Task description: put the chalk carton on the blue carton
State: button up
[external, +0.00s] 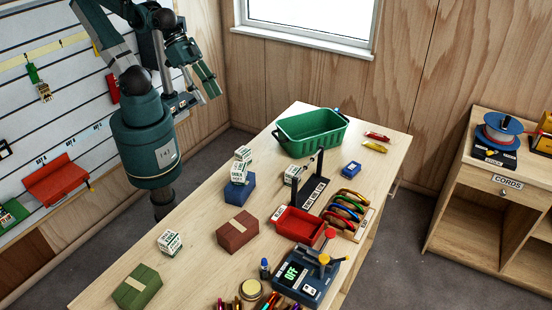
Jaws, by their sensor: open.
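A white chalk carton (170,243) with green print stands alone on the table at the left front. The blue carton (239,193) lies farther back on the table. Two more white-and-green chalk cartons, a lower one (239,172) and an upper one (243,154), appear stacked on the blue carton. Another white carton (291,175) stands to their right, beside a dark stand. My gripper (206,76) is open and empty, raised high at the upper left, well away from all the cartons. Its fingertips are small in this view.
A red-brown carton (237,231) and a green carton (136,287) lie near the lone chalk carton. A green bin (311,132), red tray (299,224), carabiners (347,208) and a scale (307,277) crowd the table's right side. Bare tabletop (195,215) lies between the left cartons.

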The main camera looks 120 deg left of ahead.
jog(key=shift+s+a+r+m+t, duration=0.1)
jog(key=shift+s+r+m+t, duration=0.15)
jog(key=shift+s+m, duration=0.5)
jog(key=shift+w+f, duration=0.2)
